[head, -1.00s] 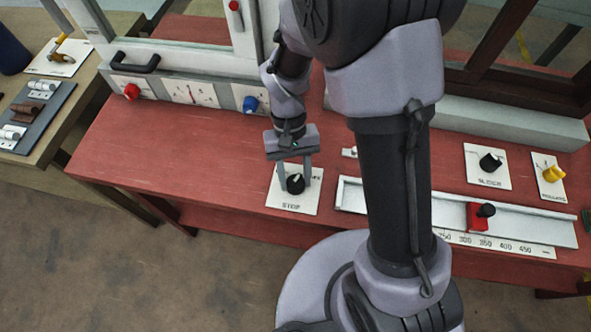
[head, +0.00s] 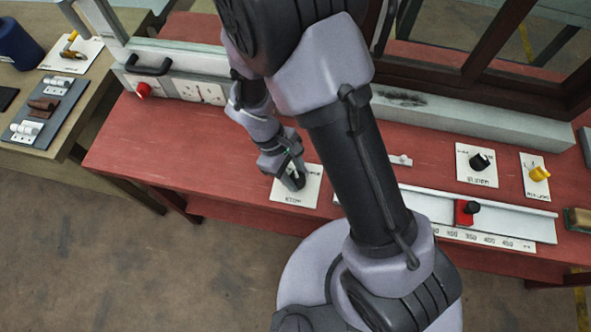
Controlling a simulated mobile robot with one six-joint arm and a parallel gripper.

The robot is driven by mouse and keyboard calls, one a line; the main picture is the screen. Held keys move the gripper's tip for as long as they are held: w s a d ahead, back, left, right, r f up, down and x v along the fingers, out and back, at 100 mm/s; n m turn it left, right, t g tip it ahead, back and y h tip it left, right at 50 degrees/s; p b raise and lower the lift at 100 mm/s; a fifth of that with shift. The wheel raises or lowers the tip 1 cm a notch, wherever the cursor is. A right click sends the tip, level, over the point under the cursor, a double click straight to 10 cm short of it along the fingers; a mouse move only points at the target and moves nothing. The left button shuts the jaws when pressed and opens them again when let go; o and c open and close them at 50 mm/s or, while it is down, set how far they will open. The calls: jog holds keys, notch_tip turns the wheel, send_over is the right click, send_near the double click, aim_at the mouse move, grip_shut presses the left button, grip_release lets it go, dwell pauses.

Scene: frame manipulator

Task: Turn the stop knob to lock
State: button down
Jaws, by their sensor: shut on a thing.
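The black stop knob (head: 297,184) sits on a white plate marked STOP (head: 308,196) near the front edge of the red bench. My gripper (head: 293,181) is down at the plate with its fingers around the knob, shut on it. The fingers and wrist cover much of the knob, so I cannot tell which way its pointer faces.
A black knob (head: 481,161) and a yellow knob (head: 538,173) stand on white plates at the right. A pale rail (head: 520,223) with a red slider (head: 465,212) lies along the front. A white frame with a red knob (head: 143,90) is behind at left.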

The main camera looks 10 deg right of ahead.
jog(key=shift+n+t+p, duration=0.3)
jog(key=shift+n+t, duration=0.2)
jog(key=shift+n, duration=0.9)
jog(key=c, duration=0.8)
grip_release()
jog(key=shift+c, duration=0.2)
jog(key=p+v, duration=0.6)
jog(key=v, duration=1.1)
jog(key=shift+a, duration=0.45)
jog(key=shift+s+r, duration=0.1)
